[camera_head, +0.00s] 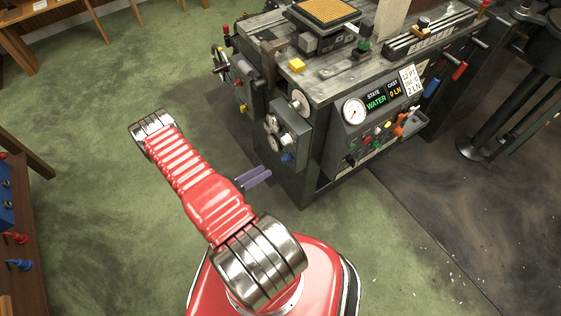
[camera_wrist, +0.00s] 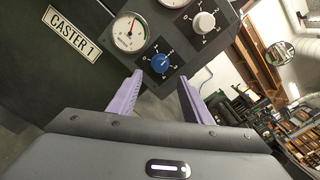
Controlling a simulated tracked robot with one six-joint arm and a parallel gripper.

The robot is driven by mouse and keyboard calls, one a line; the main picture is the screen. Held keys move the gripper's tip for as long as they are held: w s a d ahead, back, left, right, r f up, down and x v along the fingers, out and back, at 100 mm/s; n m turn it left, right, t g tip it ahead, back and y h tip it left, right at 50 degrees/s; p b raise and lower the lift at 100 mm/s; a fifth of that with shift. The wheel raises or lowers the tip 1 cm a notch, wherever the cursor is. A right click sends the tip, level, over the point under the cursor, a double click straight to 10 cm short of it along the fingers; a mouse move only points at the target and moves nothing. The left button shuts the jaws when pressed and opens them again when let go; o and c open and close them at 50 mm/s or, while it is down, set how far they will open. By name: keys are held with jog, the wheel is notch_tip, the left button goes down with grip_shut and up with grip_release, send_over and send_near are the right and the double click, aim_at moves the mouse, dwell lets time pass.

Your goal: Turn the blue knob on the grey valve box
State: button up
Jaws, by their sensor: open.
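The grey valve box (camera_head: 290,135) is on the side of the dark machine, left of its front panel. The blue knob (camera_head: 287,159) is at its lower end. In the wrist view the blue knob (camera_wrist: 160,63) sits on a numbered dial, beside a gauge (camera_wrist: 130,32) and near a white knob (camera_wrist: 204,22). My gripper (camera_wrist: 158,92) is open, its two purple fingers apart with nothing between them. The knob appears beyond the fingertips, roughly centred between them, and looks untouched. In the head view the purple fingers (camera_head: 254,178) show just left of and below the box.
The machine's front panel (camera_head: 378,105) has a large gauge, a display reading WATER and 0 LN, and several coloured controls. A yellow block (camera_head: 297,65) lies on its top. Green floor (camera_head: 90,110) is open on the left. A wooden bench (camera_head: 20,230) stands at the left edge.

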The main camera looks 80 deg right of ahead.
aim_at(283, 161)
jog(key=shift+x, duration=4.7)
jog(key=shift+c, duration=0.4)
jog(key=c, duration=1)
jog(key=shift+m, duration=0.4)
jog(key=m, duration=0.9)
jog(key=shift+m, duration=0.3)
jog(key=shift+a, duration=0.1)
